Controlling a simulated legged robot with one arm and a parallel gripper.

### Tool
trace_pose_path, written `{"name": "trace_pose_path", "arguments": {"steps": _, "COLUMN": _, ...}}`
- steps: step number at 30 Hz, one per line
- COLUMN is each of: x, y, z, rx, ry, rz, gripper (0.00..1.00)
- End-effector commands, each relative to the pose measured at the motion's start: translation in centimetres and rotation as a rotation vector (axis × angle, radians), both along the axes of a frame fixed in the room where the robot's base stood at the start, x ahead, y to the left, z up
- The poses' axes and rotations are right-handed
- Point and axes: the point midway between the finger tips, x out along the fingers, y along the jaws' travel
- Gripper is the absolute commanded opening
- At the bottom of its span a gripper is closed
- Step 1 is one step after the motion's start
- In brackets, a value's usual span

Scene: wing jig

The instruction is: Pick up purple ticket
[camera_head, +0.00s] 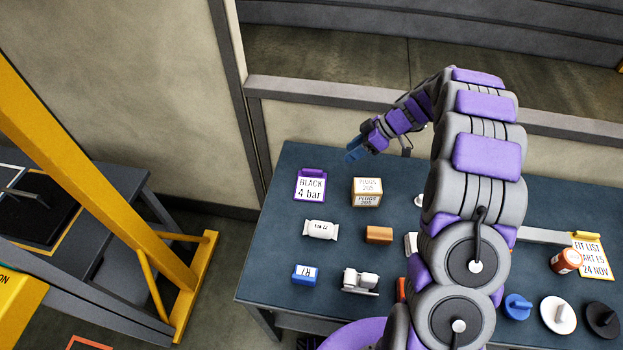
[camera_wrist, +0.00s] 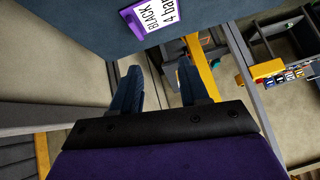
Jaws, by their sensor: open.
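The purple ticket (camera_head: 311,185) lies flat at the far left corner of the dark blue table. It has a purple border, a purple top strip and a white face reading "BLACK 4 bar". It also shows at the top of the wrist view (camera_wrist: 152,17), near the table's edge. My gripper (camera_head: 352,155) is above the table's far side, to the right of the ticket and apart from it. In the wrist view its two blue fingers (camera_wrist: 162,80) are spread with nothing between them, and the ticket lies beyond their tips.
On the table (camera_head: 270,235), a "PLUGS 205" box (camera_head: 367,192) stands right of the ticket. A white packet (camera_head: 320,230), a brown block (camera_head: 379,235) and a blue-and-white box (camera_head: 305,274) lie nearer. A yellow-topped list (camera_head: 591,258) lies far right. A yellow frame (camera_head: 100,190) stands left.

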Motion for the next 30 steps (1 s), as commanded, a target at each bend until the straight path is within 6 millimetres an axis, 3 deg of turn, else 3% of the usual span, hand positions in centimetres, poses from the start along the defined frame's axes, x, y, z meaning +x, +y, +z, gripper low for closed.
{"name": "trace_pose_path", "arguments": {"steps": 6, "x": 2.9, "y": -1.1, "z": -2.0, "rx": 0.051, "ry": -0.122, "rz": 0.066, "gripper": 0.45}}
{"name": "trace_pose_path", "arguments": {"steps": 13, "x": 3.8, "y": -1.0, "z": -3.3, "rx": 0.067, "ry": -0.167, "rz": 0.092, "gripper": 0.45}}
{"name": "trace_pose_path", "arguments": {"steps": 30, "x": 4.8, "y": 6.1, "z": -10.6, "rx": 0.065, "ry": -0.168, "rz": 0.092, "gripper": 0.45}}
